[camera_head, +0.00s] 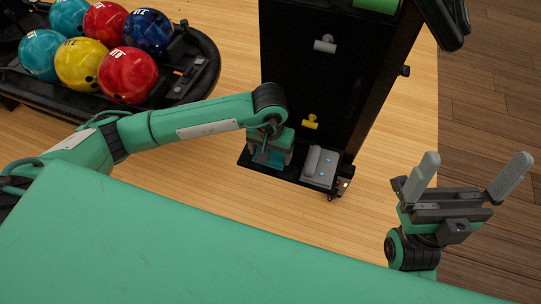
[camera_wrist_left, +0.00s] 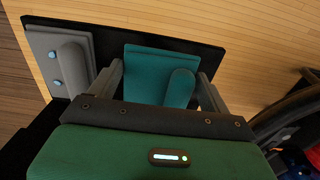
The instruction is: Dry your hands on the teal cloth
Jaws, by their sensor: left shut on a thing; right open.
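The teal cloth (camera_wrist_left: 150,62) looks like a flat pad with a rounded raised part, lying on a black base (camera_wrist_left: 210,55). In the left wrist view the fingers of my left gripper (camera_wrist_left: 158,88) are on both sides of it, shut on it. In the head view my left gripper (camera_head: 269,152) is low at the foot of the black stand, and the cloth (camera_head: 268,157) shows only partly between its fingers. My right gripper (camera_head: 466,172) is open and empty at the right, fingers pointing up, apart from everything.
A grey pad with blue dots (camera_head: 321,166) lies beside the cloth on the base. The tall black stand (camera_head: 305,75) carries a grey clip (camera_head: 325,44) and a yellow clip (camera_head: 311,121). A ball rack (camera_head: 205,80) with several bowling balls stands at the left. A green surface (camera_head: 150,240) fills the foreground.

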